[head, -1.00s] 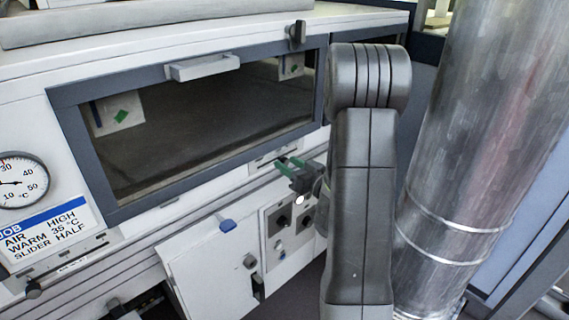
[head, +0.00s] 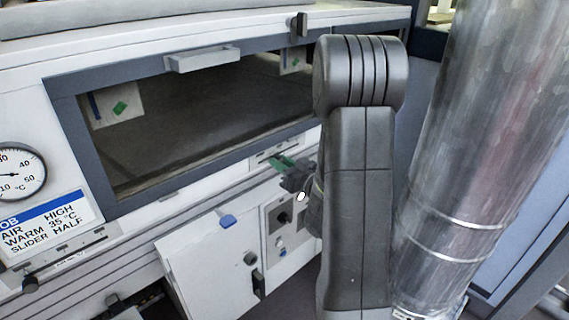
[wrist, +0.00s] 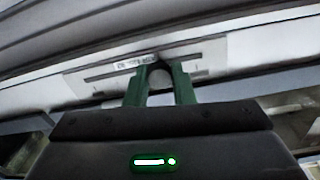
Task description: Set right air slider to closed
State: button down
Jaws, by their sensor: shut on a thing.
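The right air slider is a pale slotted plate (wrist: 100,78) on the white rail below the oven window. In the wrist view its dark knob (wrist: 160,67) sits between the green fingertips of my gripper (wrist: 160,82), partly hidden by them. My gripper is shut on this knob. In the head view the green fingers of my gripper (head: 279,163) reach the same plate from the right, and the knob itself is hidden there. Small print on the plate is too blurred to read.
A job card (head: 45,228) reads AIR HIGH, WARM 35 °C, SLIDER HALF. A second slider plate (head: 75,252) is at the left. Below my gripper are a white door (head: 205,270) and a knob panel (head: 280,235). A large metal duct (head: 470,150) stands close at the right.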

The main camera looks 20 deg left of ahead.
jog(key=shift+s+a+b, duration=0.25)
jog(key=shift+s+a, duration=0.05)
jog(key=shift+s, duration=0.4)
jog(key=shift+s+a+b, duration=0.3)
jog(key=shift+s, duration=0.4)
jog(key=shift+s+a+b, duration=0.25)
jog(key=shift+s+a, duration=0.05)
jog(key=shift+s, duration=0.4)
jog(key=c, duration=1.2)
grip_release()
jog(key=shift+s+a, duration=0.1)
jog(key=shift+s, duration=0.2)
jog(key=shift+c, duration=0.2)
jog(key=shift+w, duration=0.1)
jog(key=shift+d, duration=0.35)
jog(key=v, duration=1.3)
jog(key=shift+b, duration=0.35)
jog(key=x, duration=1.3)
jog(key=shift+w+a+p, duration=0.1)
jog(key=shift+a+p, duration=0.2)
jog(key=shift+p, duration=0.05)
